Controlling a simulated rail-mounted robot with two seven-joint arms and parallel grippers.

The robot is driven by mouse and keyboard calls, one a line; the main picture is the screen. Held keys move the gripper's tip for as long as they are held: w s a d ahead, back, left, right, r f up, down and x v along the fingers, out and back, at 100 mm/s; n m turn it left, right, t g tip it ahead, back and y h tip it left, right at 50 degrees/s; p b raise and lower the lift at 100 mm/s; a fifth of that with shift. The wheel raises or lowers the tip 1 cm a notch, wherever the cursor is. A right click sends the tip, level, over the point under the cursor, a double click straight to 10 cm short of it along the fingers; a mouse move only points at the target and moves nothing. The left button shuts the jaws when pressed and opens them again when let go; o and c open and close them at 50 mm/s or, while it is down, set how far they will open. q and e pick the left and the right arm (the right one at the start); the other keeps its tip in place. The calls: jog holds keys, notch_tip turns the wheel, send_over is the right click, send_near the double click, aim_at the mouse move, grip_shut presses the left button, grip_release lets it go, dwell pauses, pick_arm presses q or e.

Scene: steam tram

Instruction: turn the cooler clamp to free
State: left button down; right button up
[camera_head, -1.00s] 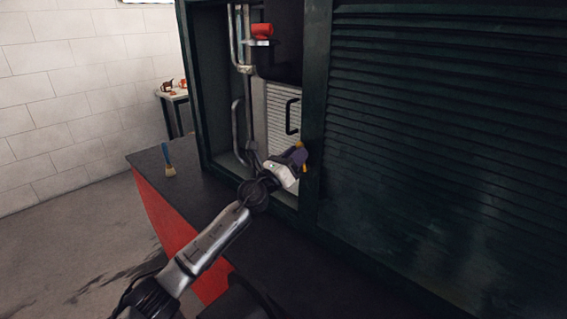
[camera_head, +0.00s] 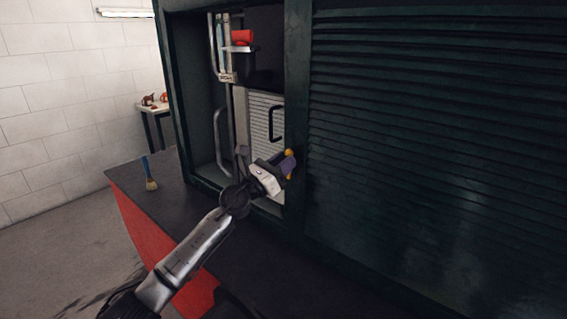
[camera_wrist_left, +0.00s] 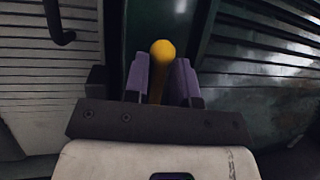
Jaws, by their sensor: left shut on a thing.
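My left gripper (camera_head: 287,165) is at the right post of the green cabinet opening, its purple fingers on either side of a yellow handle. The left wrist view shows the yellow handle (camera_wrist_left: 161,58) with its rounded end standing up between the purple fingers (camera_wrist_left: 160,85); the gripper is shut on it. I take this yellow handle to be the cooler clamp; its base is hidden behind the gripper. In the head view its rounded end (camera_head: 289,153) shows just above the fingers. My right gripper is not in view.
The dark green cabinet has a louvred panel (camera_head: 430,130) at right. Inside the opening are a pale louvred panel with a black handle (camera_head: 272,124), metal pipes and a red part (camera_head: 242,37). A brush (camera_head: 150,175) stands on the dark ledge. A small table (camera_head: 153,108) is behind.

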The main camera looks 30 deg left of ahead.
pick_arm(q)
jog(key=c, duration=1.1)
grip_release()
jog(key=shift+d, duration=0.1)
jog(key=shift+v, duration=6.95)
